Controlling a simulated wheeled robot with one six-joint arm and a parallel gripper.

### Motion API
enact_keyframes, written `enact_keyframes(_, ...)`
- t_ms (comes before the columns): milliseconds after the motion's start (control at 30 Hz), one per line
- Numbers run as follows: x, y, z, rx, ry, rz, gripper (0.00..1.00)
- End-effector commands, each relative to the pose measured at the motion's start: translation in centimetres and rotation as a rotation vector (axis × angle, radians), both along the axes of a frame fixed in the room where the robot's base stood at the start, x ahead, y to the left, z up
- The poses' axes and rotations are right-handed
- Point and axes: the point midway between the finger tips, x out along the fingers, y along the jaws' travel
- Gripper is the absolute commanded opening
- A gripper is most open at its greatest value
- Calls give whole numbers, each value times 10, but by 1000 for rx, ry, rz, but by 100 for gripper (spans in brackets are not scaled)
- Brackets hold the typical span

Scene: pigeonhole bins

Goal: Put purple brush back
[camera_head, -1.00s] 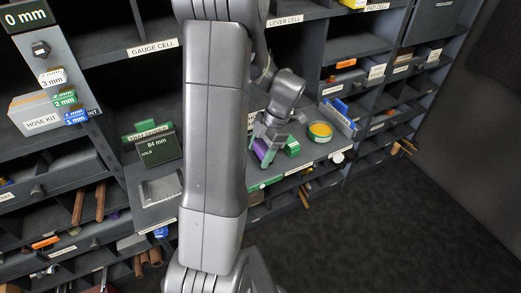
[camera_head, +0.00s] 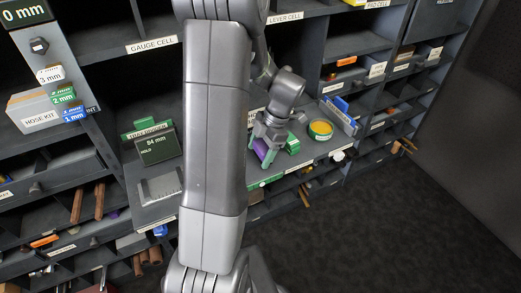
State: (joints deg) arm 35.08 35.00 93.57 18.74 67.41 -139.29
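The purple brush (camera_head: 261,149) shows as a small purple piece at the gripper, above the pull-out shelf right of my arm. My gripper (camera_head: 268,158) points down over that shelf, its green-tipped fingers on either side of the purple piece. Whether the fingers press on it cannot be made out at this size. Most of the brush is hidden by the fingers and by my arm.
A green block (camera_head: 292,145) lies just right of the gripper. A round yellow-topped tin (camera_head: 320,129) and a blue item (camera_head: 341,112) stand further right. Shelf cells with dividers surround the area.

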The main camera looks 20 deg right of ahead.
Motion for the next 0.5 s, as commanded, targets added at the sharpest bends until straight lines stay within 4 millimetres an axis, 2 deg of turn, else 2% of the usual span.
enact_keyframes(233, 0, 0, 0, 0, 0, 0, 70)
enact_keyframes(267, 0, 0, 0, 0, 0, 0, 72)
enact_keyframes(367, 0, 0, 0, 0, 0, 0, 92)
enact_keyframes(400, 0, 0, 0, 0, 0, 0, 96)
enact_keyframes(500, 0, 0, 0, 0, 0, 0, 96)
